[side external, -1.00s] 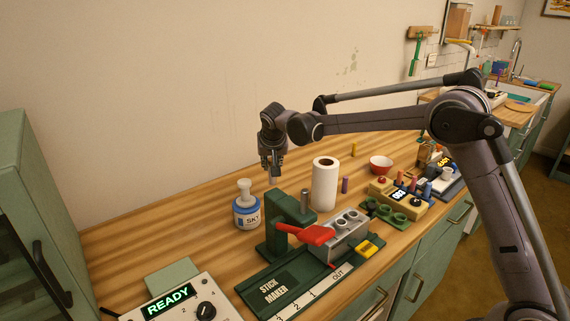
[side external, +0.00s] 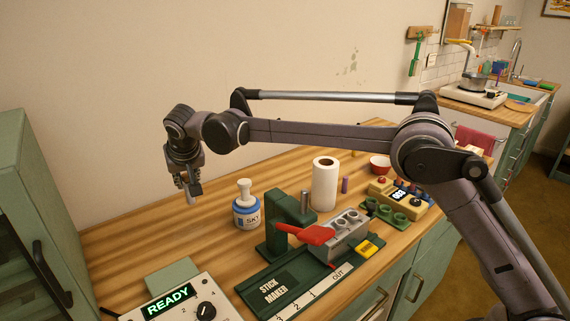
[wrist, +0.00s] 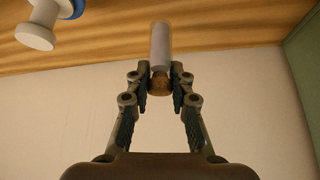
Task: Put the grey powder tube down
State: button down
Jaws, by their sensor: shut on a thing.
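My gripper (side external: 189,184) is shut on the grey powder tube (side external: 194,192) and holds it in the air above the left back part of the wooden table. In the wrist view the tube (wrist: 161,45) is a pale grey cylinder with a brown rounded end (wrist: 160,84) between the fingertips (wrist: 160,80). Its far end points towards the wooden table top (wrist: 220,30). The tube appears clear of the table, left of the blue and white SKY jar (side external: 246,212).
The green stick maker (side external: 280,284) with its red lever (side external: 306,234) stands at front centre. A white paper roll (side external: 325,184) stands behind it. A READY control box (side external: 172,306) is at front left, near a green cabinet (side external: 35,220). Bare table (side external: 150,235) lies left of the jar.

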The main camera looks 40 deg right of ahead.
jog(key=a+f, duration=0.1)
jog(key=f, duration=0.5)
jog(key=a+f, duration=0.1)
jog(key=f, duration=0.3)
jog(key=shift+s+a, duration=0.25)
jog(key=shift+a, duration=0.1)
jog(key=shift+f, duration=0.1)
jog(key=c, duration=1.2)
grip_release()
jog(key=v, duration=1.2)
jog(key=shift+s+d, duration=0.1)
jog(key=shift+d, duration=0.05)
